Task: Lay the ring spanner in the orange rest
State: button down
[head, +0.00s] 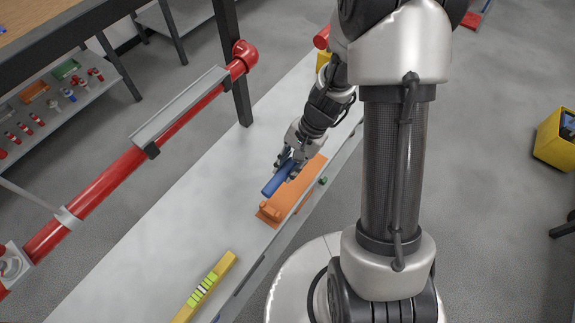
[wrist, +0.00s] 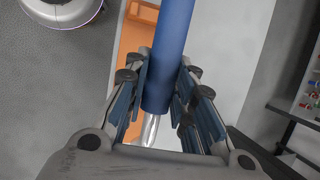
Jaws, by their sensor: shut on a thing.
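The ring spanner shows as a blue handle (head: 277,179) in my gripper (head: 289,168), above the orange rest (head: 272,211) on the white bench. In the wrist view the blue handle (wrist: 173,45) lies between the two fingers of my gripper (wrist: 165,92), with a short silver shank (wrist: 150,130) below it. The spanner's ring end is hidden. The orange rest (wrist: 132,43) shows behind and left of the handle. The handle overlaps the rest's left edge in the head view; I cannot tell whether they touch.
A yellow holder (head: 205,288) with green-yellow pieces stands at the bench's near end. A red pipe (head: 105,185) with a grey channel runs along the left. Small valves sit on a shelf (head: 55,105) at far left. The white bench (head: 170,210) is clear left of the rest.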

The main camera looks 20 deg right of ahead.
jog(key=shift+a, duration=0.1)
jog(key=shift+s+f+b, duration=0.1)
jog(key=shift+f+b, duration=0.25)
jog(key=shift+b, duration=0.05)
notch_tip(320, 180, down, 7)
jog(key=b, duration=0.6)
jog(key=shift+f+b, duration=0.15)
jog(key=shift+b, duration=0.25)
jog(key=shift+f, duration=0.1)
dwell(0.8)
jog(key=shift+f+b, duration=1.25)
jog(key=shift+b, duration=0.05)
jog(key=c, duration=1.3)
grip_release()
jog(key=v, duration=1.2)
jog(key=shift+r, duration=0.1)
